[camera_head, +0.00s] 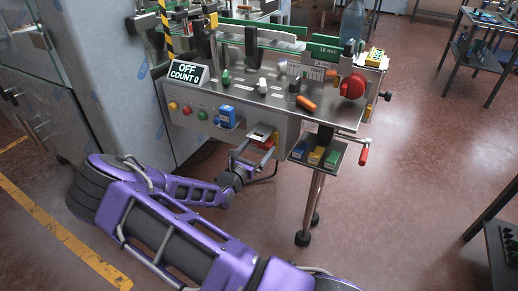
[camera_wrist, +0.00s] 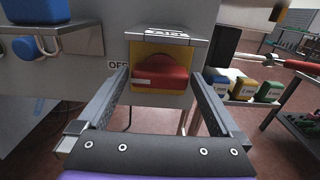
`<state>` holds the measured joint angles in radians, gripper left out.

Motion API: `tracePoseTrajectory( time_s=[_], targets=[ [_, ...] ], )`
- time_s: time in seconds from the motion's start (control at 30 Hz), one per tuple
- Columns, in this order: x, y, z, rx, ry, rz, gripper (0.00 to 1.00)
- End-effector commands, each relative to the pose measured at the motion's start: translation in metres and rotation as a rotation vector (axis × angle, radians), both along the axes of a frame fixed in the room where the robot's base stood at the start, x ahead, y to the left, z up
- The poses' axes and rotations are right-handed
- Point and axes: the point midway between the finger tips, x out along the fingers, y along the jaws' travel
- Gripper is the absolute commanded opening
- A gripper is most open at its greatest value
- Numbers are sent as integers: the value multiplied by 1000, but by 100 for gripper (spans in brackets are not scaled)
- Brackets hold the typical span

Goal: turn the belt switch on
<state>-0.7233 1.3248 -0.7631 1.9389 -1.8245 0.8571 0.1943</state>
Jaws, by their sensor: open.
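The belt switch (camera_wrist: 160,76) is a red rotary knob on a yellow plate, on the front panel under a small metal hood (camera_wrist: 160,34). An "OFF" label (camera_wrist: 117,65) shows at its left. A pale mark on the knob's left half points toward that label. My gripper (camera_wrist: 160,82) is open, with one finger on each side of the knob; I cannot tell whether they touch it. In the head view my gripper (camera_head: 255,151) is at the front panel, and the hood and fingers hide most of the switch. The display (camera_head: 186,74) reads "OFF COUNT 0".
Small coloured buttons (camera_head: 187,109) line the panel farther left. A shelf with coloured blocks (camera_head: 316,155) and a red-handled crank (camera_head: 364,152) are at the right. A large red knob (camera_head: 352,86) sits above.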

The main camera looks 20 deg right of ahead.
Motion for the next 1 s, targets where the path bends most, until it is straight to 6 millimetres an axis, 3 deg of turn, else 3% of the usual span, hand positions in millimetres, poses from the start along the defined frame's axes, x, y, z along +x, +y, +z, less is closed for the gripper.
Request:
tracePoseTrajectory(
  time_s=[0.37,0.7,1.0],
  targets=[
    [4,-5,0,0,0,0,100],
    [4,-5,0,0,0,0,39],
    [3,-5,1,20,-25,0,37]
  ],
)
